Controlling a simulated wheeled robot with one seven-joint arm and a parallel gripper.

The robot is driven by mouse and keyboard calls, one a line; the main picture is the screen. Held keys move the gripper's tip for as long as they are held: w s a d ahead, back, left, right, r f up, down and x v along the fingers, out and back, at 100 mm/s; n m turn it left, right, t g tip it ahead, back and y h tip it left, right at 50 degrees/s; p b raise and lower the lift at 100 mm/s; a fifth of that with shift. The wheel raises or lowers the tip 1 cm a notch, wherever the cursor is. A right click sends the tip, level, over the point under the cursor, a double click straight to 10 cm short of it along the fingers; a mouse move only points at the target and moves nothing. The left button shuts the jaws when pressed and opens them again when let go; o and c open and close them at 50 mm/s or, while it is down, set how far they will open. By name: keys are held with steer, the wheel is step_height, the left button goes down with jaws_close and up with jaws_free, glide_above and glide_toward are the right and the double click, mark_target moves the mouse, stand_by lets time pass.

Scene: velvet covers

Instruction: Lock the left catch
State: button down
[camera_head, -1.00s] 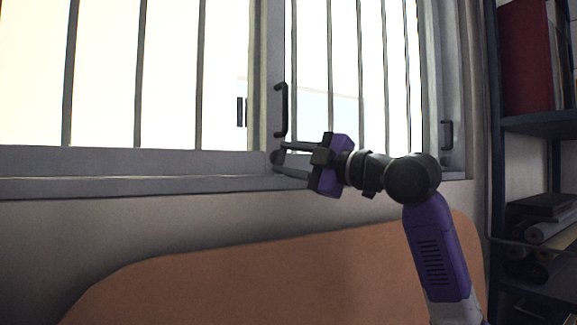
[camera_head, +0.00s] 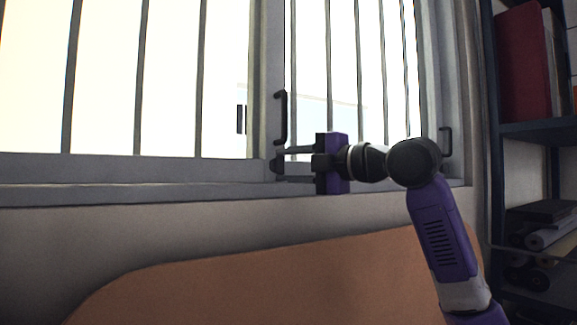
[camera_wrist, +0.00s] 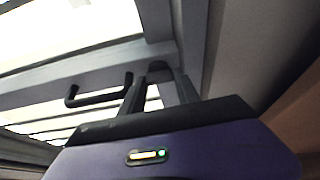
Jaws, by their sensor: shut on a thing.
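The left catch (camera_head: 275,165) is a small dark piece low on the window's middle upright, just below the left black handle (camera_head: 281,117). My gripper (camera_head: 284,166) reaches it from the right, with one finger above and one below, shut on it. The fingers are held apart by its width. In the wrist view, my gripper (camera_wrist: 160,92) has its two dark fingers at the frame corner, and the catch (camera_wrist: 158,70) is mostly hidden between their tips. The left handle (camera_wrist: 97,92) shows left of the fingers. I cannot tell whether the catch is locked.
The barred window has a grey sill (camera_head: 150,190) along its bottom. A second black handle (camera_head: 446,142) is on the right frame. A brown rounded panel (camera_head: 260,275) stands below the sill. A dark shelf (camera_head: 535,130) with books and rolls stands at the right.

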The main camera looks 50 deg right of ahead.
steer(key=shift+f, duration=0.1)
steer(key=c, duration=0.9)
jaws_free()
steer(key=shift+f, duration=0.1)
